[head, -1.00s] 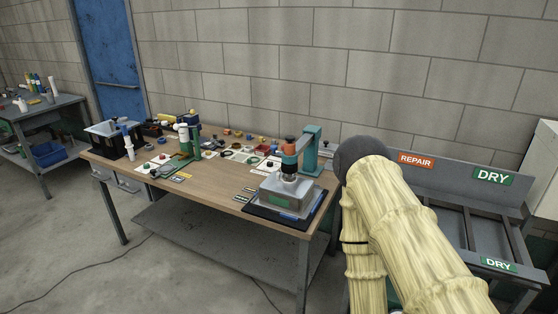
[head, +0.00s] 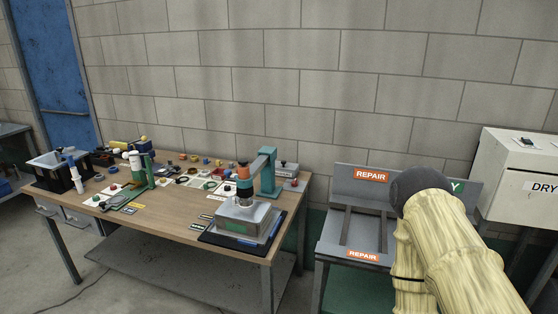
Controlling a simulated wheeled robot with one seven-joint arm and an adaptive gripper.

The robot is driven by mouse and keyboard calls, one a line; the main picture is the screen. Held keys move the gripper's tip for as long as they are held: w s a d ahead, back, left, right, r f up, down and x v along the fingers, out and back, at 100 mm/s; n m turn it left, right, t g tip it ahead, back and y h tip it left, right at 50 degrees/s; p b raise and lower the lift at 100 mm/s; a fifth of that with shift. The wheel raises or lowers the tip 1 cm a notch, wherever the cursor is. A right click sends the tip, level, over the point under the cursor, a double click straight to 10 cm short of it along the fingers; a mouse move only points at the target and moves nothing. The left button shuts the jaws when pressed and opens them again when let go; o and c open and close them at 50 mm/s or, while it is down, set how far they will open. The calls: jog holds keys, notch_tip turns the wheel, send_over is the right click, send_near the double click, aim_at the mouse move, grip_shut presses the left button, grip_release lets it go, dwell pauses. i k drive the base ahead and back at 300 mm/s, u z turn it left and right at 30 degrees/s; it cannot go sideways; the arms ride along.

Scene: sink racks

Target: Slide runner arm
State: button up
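My arm, in a pale yellow sleeve, fills the lower right of the head view and hides part of the rack behind it. My gripper is not visible. A teal arm fixture (head: 268,172) with an orange and dark vertical head (head: 243,178) stands at the right end of the workbench, over a grey metal block (head: 241,217) on a black mat. I cannot tell whether this is the runner arm. A smaller green stand (head: 147,169) with a white cylinder beside it is further left on the bench.
A white cabinet (head: 517,178) marked DRY stands at far right. Concrete floor shows at lower left.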

aim_at(258, 165)
jog(key=i, duration=1.35)
jog(key=u, duration=0.7)
